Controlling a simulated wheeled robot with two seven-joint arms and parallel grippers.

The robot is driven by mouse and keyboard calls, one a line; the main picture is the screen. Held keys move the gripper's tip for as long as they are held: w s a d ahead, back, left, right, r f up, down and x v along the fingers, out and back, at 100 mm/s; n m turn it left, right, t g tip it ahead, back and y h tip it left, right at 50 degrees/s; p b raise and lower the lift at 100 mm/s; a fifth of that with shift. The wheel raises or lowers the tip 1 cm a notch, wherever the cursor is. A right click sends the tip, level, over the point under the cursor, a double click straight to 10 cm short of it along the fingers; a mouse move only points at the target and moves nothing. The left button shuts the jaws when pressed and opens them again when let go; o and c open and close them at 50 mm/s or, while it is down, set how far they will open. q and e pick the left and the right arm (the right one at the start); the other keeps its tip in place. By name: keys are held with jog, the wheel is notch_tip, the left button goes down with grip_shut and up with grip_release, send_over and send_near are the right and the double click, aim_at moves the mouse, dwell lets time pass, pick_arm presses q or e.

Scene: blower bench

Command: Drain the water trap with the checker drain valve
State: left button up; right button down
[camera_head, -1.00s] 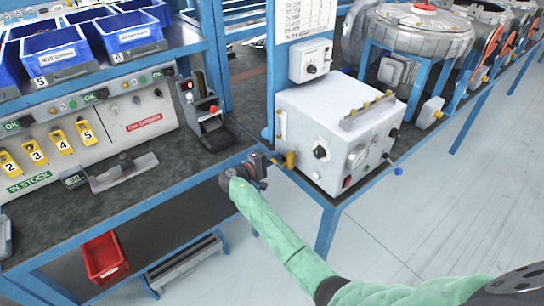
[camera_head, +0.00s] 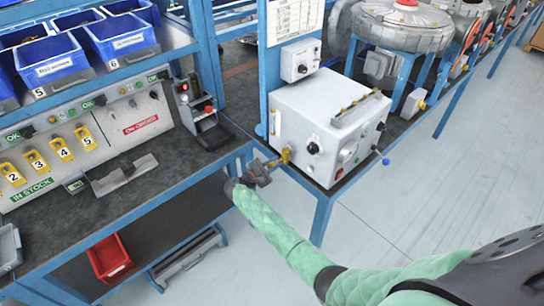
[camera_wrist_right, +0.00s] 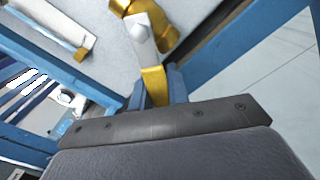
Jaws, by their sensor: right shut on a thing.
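The checker is a white box (camera_head: 325,125) on the bench corner. Its brass drain valve (camera_head: 284,156) sticks out at the box's lower left. The right wrist view shows the brass valve body (camera_wrist_right: 150,22) with a pale lever ending in a yellow tip (camera_wrist_right: 154,86). My right gripper (camera_head: 268,164) is at the valve, shut on the yellow lever tip; its fingers (camera_wrist_right: 165,90) show on either side of it. A clear tube with a brass fitting, perhaps the water trap (camera_head: 275,121), is on the box's left side. My left gripper is not in view.
A blue frame post (camera_head: 262,75) stands left of the box. A blue-knobbed lever (camera_head: 386,161) sticks out at its right. The left bench holds a small tester (camera_head: 205,122) and a grey metal piece (camera_head: 124,175). A red bin (camera_head: 108,257) sits below. Floor at right is clear.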

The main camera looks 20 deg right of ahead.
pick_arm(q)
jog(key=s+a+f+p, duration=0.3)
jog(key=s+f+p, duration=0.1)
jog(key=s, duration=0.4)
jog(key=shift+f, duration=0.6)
pick_arm(e)
jog(key=shift+s+d+f+n, duration=0.1)
jog(key=shift+s+f+n, duration=0.2)
jog(key=shift+n, duration=0.55)
jog(key=shift+s+d+f+n, duration=0.15)
jog(key=shift+s+n, duration=0.3)
jog(key=shift+n, duration=0.35)
jog(key=shift+s+d+f+n, duration=0.1)
jog(key=shift+s+n, duration=0.25)
jog(key=shift+n, duration=0.5)
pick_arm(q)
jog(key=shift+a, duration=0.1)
pick_arm(e)
jog(key=c, duration=1.3)
grip_release()
jog(key=shift+c, duration=0.2)
